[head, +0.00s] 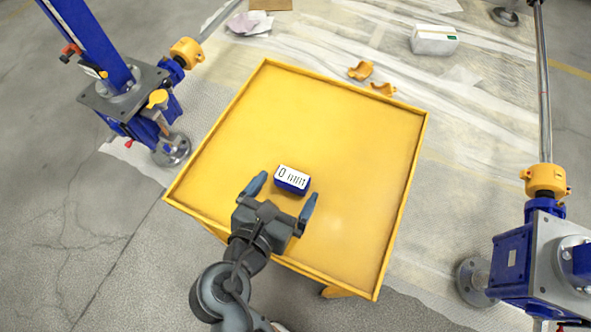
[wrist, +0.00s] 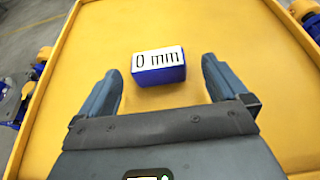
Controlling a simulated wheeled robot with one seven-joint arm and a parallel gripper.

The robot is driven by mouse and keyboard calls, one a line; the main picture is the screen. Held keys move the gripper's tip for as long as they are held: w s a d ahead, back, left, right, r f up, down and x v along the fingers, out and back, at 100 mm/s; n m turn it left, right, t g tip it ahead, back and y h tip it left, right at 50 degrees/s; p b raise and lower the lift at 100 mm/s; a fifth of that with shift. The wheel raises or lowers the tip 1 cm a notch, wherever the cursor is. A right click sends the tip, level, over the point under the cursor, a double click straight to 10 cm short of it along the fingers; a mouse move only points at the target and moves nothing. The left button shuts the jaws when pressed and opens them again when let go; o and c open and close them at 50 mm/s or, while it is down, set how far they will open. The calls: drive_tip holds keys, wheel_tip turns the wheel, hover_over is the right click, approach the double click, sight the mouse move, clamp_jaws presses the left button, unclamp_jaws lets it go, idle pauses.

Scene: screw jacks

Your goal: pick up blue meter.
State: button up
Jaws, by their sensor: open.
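The blue meter (head: 292,181) is a small blue block with a white label on top. It sits on the yellow table (head: 330,110), toward its front edge. In the wrist view the meter (wrist: 160,67) shows its label, "0 mm", and its blue front face. My gripper (head: 284,192) is open, with its fingers pointing toward the meter. In the wrist view the fingertips (wrist: 160,75) lie to the left and right of the meter's near part, with a gap on each side. I cannot tell how high the fingers are above the table.
The table has a low raised rim and is otherwise bare. A blue screw jack (head: 135,105) stands at the left and another (head: 540,250) at the right. Orange pieces (head: 361,70) and a white box (head: 433,40) lie on the floor behind the table.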

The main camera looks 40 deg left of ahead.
sight(290, 180)
drive_tip(key=x, duration=0.6)
drive_tip(key=shift+w+a, duration=0.2)
drive_tip(key=shift+c, duration=0.4)
drive_tip(key=c, duration=1)
drive_tip(key=shift+r, duration=0.1)
